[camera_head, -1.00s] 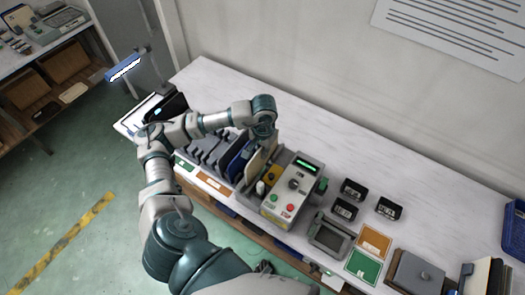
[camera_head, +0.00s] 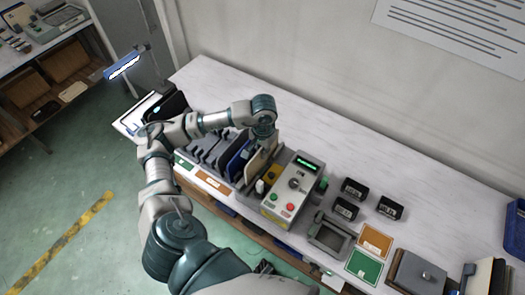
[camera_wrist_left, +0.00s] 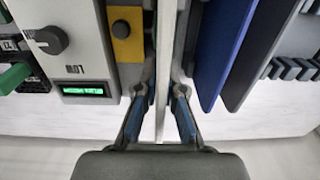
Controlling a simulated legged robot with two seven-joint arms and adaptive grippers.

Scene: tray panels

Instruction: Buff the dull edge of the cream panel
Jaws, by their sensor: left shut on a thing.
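The cream panel (camera_head: 258,163) stands upright on the bench, between the dark blue panel (camera_head: 238,160) and the grey machine (camera_head: 290,192). In the left wrist view the cream panel (camera_wrist_left: 166,62) shows edge-on as a thin pale strip. My left gripper (camera_wrist_left: 161,88) is shut on it from above, one finger on each side. In the head view my wrist hides the fingertips. A yellow block with a dark round centre (camera_wrist_left: 127,40) sits on the machine's side facing the panel. I cannot make out the dull edge. My right gripper is in neither view.
Several dark panels stand in slots left of the blue one. The machine has a dial (camera_head: 294,184), a lit green display (camera_head: 307,162) and buttons. Three black blocks, a grey tray (camera_head: 328,235) and orange and green cards lie to the right. The bench behind is clear.

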